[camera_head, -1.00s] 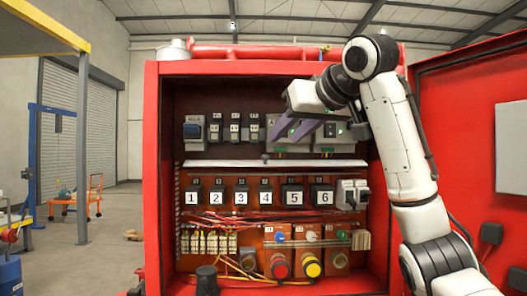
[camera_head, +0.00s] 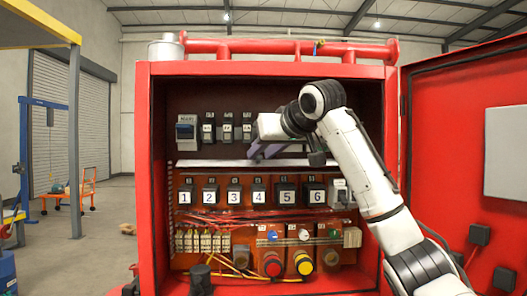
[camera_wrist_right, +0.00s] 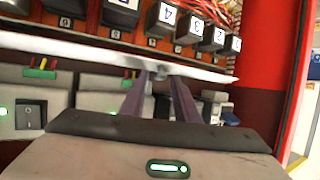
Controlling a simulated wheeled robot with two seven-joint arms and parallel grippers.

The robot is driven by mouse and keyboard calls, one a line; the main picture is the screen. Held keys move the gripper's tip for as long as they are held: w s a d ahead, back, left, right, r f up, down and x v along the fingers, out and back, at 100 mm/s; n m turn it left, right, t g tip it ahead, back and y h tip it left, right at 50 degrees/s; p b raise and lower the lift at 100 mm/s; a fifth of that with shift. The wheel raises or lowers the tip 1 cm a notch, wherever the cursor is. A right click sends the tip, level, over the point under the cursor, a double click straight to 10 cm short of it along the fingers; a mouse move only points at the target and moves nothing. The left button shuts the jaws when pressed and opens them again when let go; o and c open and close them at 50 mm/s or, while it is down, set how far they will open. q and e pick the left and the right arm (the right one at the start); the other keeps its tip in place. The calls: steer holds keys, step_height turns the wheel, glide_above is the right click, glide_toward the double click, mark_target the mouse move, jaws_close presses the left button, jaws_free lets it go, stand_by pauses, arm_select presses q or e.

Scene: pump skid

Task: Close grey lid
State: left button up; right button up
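The grey lid (camera_head: 215,163) is a pale flat panel lying roughly level across the red cabinet, above the numbered row. It also shows as a white plate in the right wrist view (camera_wrist_right: 60,50). A small grey knob (camera_wrist_right: 160,75) stands at its edge. My right gripper (camera_head: 258,155) is just above the lid's middle. In the right wrist view its two purple fingers (camera_wrist_right: 160,82) are apart, one on either side of the knob. Whether they touch it is hard to see. My left gripper is out of view.
Several breakers (camera_head: 228,127) sit above the lid and numbered blocks (camera_head: 234,196) below it. Red (camera_head: 272,264) and yellow (camera_head: 303,262) buttons are lower down. The open red door (camera_head: 450,130) stands at the right, close to my right arm.

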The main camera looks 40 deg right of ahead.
mark_target(259, 166)
jaws_close()
steer(key=f+t+b, duration=0.1)
steer(key=b, duration=0.2)
steer(key=f+n+t+h+b, duration=0.1)
steer(key=t+b, duration=0.1)
steer(key=b, duration=0.1)
steer(key=f+t+b, duration=0.1)
steer(key=b, duration=0.2)
steer(key=shift+s+a+f+b, duration=0.2)
steer(key=shift+s+f+b, duration=0.1)
steer(key=shift+f+b, duration=0.05)
steer(key=f+n+t+b, duration=0.1)
steer(key=n+t+b, duration=0.1)
steer(key=t, duration=0.1)
steer(key=w+f+n+t+y+b, duration=0.1)
steer(key=n+t+b, duration=0.1)
steer(key=t+b, duration=0.1)
steer(key=d+f+n+t+b, duration=0.1)
steer(key=n+t+b, duration=0.1)
steer(key=t+b, duration=0.1)
steer(key=shift+w+f+y, duration=0.3)
steer(key=shift+o, duration=1.3)
jaws_free()
